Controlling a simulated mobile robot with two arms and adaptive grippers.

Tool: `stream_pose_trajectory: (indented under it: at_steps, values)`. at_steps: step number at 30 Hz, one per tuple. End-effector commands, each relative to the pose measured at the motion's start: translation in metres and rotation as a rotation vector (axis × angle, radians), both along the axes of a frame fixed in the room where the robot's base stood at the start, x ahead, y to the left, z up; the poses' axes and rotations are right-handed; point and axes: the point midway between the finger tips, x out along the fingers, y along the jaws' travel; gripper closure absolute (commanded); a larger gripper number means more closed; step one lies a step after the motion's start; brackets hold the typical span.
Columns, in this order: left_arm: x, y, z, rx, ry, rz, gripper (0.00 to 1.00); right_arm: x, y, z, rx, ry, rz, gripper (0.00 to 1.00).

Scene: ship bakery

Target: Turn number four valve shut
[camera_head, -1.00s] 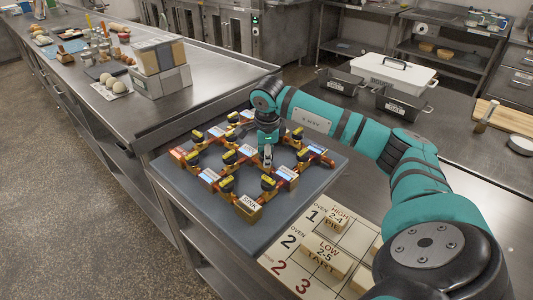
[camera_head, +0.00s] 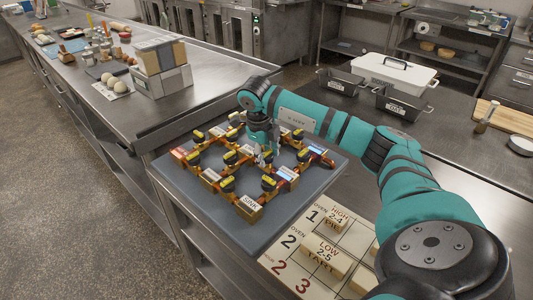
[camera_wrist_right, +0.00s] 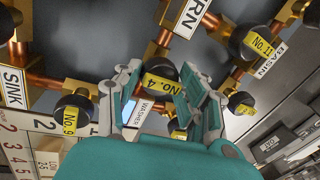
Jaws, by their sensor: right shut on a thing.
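The number four valve (camera_wrist_right: 161,83), a dark round knob with a yellow "No.4" label, sits between the two fingers of my right gripper (camera_wrist_right: 160,92) in the right wrist view. The gripper is shut on this knob. In the head view my right gripper (camera_head: 265,156) reaches down into the copper and brass pipework on the grey board (camera_head: 285,218); the hand and the crowded pipes make the valve itself hard to pick out there. My left gripper is not in view.
In the wrist view, valve No.9 (camera_wrist_right: 70,116) is at left and No.11 (camera_wrist_right: 258,44) at right, near the gripped knob. A lettered card with wooden tiles (camera_head: 325,258) lies right of the board. Black tins (camera_head: 400,103) stand behind my right arm.

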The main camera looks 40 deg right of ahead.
Motion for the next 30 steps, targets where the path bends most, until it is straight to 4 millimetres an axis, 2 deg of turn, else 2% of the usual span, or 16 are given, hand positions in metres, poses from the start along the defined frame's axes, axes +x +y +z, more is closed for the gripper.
stream_pose_trajectory:
  at_steps: [15, 16, 17, 26, 30]
  values:
    - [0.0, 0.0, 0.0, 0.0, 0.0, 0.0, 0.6, 0.0, 0.001, -0.001, 0.001, 0.003, -0.017, 0.92]
    - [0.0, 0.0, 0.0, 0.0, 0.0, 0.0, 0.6, 0.0, 0.001, -0.001, 0.001, 0.003, -0.017, 0.56]
    - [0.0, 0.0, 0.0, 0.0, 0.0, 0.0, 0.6, 0.0, 0.001, -0.001, 0.001, 0.003, -0.017, 0.52]
    - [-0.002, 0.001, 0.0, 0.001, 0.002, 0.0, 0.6, 0.0, 0.001, 0.001, 0.0, 0.0, -0.016, 0.51]
    - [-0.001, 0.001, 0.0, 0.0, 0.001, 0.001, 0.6, 0.0, 0.004, 0.015, 0.001, -0.003, -0.016, 0.51]
